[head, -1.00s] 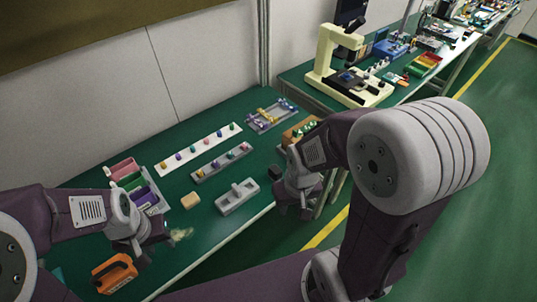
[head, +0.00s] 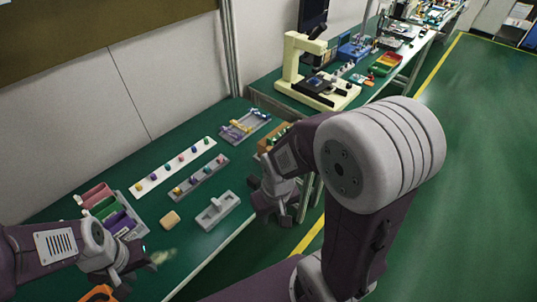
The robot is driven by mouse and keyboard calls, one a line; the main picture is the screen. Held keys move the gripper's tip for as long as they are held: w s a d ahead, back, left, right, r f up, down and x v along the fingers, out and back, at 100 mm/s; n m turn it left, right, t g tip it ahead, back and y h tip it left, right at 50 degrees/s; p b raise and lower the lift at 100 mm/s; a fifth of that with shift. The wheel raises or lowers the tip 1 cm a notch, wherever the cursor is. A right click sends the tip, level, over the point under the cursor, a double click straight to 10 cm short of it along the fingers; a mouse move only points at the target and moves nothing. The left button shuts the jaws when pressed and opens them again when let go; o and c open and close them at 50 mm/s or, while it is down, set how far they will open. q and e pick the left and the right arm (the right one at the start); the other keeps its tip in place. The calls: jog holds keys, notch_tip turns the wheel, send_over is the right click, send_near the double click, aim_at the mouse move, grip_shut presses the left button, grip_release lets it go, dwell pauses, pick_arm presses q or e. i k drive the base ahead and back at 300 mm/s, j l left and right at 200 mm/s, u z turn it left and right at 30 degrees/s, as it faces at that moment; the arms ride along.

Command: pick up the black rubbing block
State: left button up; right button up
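A small dark block (head: 253,182), which looks like the black rubbing block, lies near the front edge of the green bench. It is partly hidden by my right gripper and too small to make out in detail. My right gripper (head: 268,212) hangs beside it at the bench edge, pointing down. I cannot tell whether it touches the block, or whether its fingers are open. My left gripper (head: 136,266) is low at the left over the bench, well away from the block. Its fingers are seen too poorly to tell their opening.
A grey holder (head: 229,202) and a tan block (head: 170,219) lie on the bench. Behind them are a grey strip (head: 208,176) and a white strip (head: 150,181) with coloured pieces. A colourful bin rack (head: 134,219) stands left. A cream microscope (head: 291,68) is on the farther bench.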

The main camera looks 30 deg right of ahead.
aim_at(253, 182)
jog(key=i+l+u, duration=0.15)
jog(key=l+u, duration=1.2)
jog(key=k+l+u, duration=0.1)
jog(key=l+u, duration=0.35)
jog(key=l, duration=0.1)
